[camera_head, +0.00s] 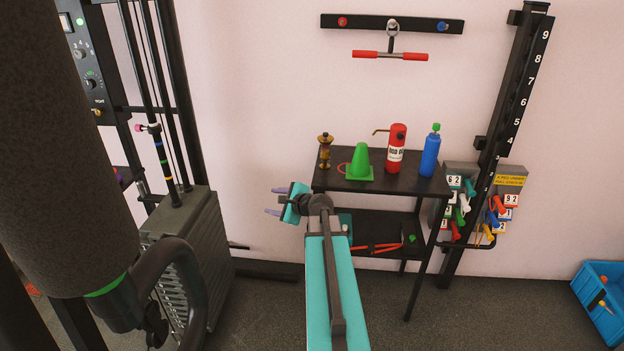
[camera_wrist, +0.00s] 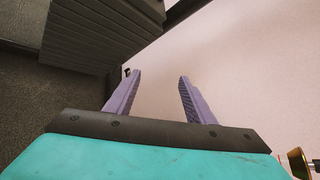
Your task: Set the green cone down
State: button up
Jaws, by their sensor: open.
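The green cone (camera_head: 360,161) stands upright on the top shelf of a black table (camera_head: 408,185), in the head view. My gripper (camera_head: 275,201) is to the left of the table, apart from the cone, with its fingers pointing left. In the wrist view my gripper (camera_wrist: 158,90) has its two purple fingers spread with nothing between them. The cone does not show in the wrist view.
A brass object (camera_head: 325,152) stands left of the cone; a red canister (camera_head: 396,149) and a blue bottle (camera_head: 430,152) stand to its right. A grey weight stack (camera_head: 190,255) is left of my gripper. A blue crate (camera_head: 600,300) sits on the floor at right.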

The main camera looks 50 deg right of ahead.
jog(key=a+f+n+g+y, duration=0.15)
jog(key=a+f+n, duration=0.35)
jog(key=a, duration=0.5)
jog(key=a+f+n+g+y, duration=0.1)
jog(key=a+f+n+g, duration=0.2)
jog(key=a+f+n, duration=0.5)
jog(key=a+f+n+g+y, duration=0.1)
jog(key=a+f+n+g, duration=0.2)
jog(key=a, duration=0.9)
jog(key=s+a+f+n+g+h, duration=0.1)
jog(key=s+a+f+n+g, duration=0.3)
jog(key=s+a+f+n, duration=0.45)
jog(key=s+a+f+n+g, duration=0.1)
jog(key=s+f+g, duration=0.1)
jog(key=s+f, duration=0.3)
jog(key=s+a+f+n+g+h, duration=0.1)
jog(key=s+f, duration=0.5)
jog(key=s, duration=0.8)
jog(key=s+a+f+n+g, duration=0.1)
jog(key=s+a+f+g, duration=0.1)
jog(key=s+f, duration=0.4)
jog(key=s+g, duration=0.1)
jog(key=s, duration=0.2)
jog(key=shift+s+a+g+h, duration=0.25)
jog(key=shift+g+h, duration=0.1)
jog(key=c, duration=0.5)
jog(key=shift+o, duration=0.2)
